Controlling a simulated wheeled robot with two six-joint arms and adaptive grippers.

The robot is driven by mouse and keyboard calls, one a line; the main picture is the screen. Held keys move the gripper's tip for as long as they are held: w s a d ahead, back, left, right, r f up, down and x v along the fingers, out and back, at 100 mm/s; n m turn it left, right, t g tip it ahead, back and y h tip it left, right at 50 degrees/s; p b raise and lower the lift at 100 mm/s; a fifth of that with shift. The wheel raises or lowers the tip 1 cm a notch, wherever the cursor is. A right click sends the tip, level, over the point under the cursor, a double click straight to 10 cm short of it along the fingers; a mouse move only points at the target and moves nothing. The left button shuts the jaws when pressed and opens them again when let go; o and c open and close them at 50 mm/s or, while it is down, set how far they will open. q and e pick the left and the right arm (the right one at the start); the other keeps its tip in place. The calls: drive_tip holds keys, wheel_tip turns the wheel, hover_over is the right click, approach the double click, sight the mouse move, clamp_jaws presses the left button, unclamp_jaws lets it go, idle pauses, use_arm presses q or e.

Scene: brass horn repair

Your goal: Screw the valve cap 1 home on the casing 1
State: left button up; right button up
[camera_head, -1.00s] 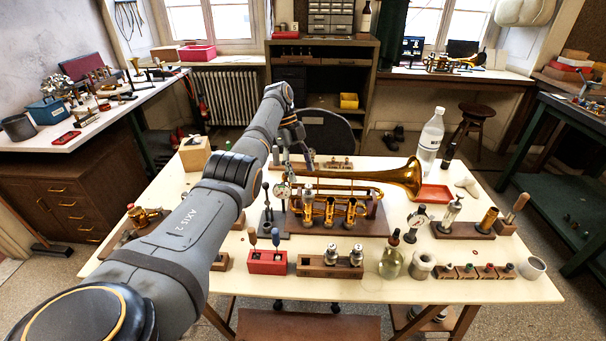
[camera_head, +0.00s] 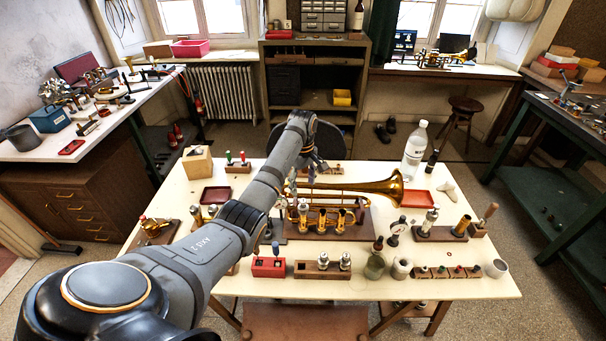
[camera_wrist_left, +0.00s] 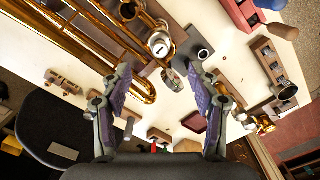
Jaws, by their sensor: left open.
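The brass horn (camera_head: 375,188) lies on a wooden stand (camera_head: 365,226) mid-table, its bell to the right. Its valve casings stand upright in a row; the leftmost casing (camera_head: 303,217) has a silver-topped part on it, which also shows in the left wrist view (camera_wrist_left: 160,45). I cannot tell for sure whether that part is valve cap 1, or how it is seated. My left gripper (camera_head: 312,180) is above the horn's left part. In the left wrist view its fingers (camera_wrist_left: 168,92) are spread and empty, with a round silver disc (camera_wrist_left: 172,79) beyond them. My right gripper is not in view.
A wooden block with two silver valves (camera_head: 322,270) and a red block (camera_head: 268,267) stand in front of the horn. A clear bottle (camera_head: 414,152) stands behind the bell. A dark red tray (camera_head: 215,195) lies left. Several small items line the table's right front.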

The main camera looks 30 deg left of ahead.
sight(303, 200)
use_arm(q)
drive_tip(key=shift+n, duration=0.4)
drive_tip(key=shift+f, duration=0.55)
wheel_tip(303, 200, down, 10)
drive_tip(key=shift+r+p, duration=0.25)
drive_tip(key=shift+p, duration=0.2)
clamp_jaws()
drive_tip(key=shift+r+m, duration=0.15)
drive_tip(key=shift+m, duration=0.85)
drive_tip(key=m, duration=0.3)
drive_tip(key=shift+p, duration=0.4)
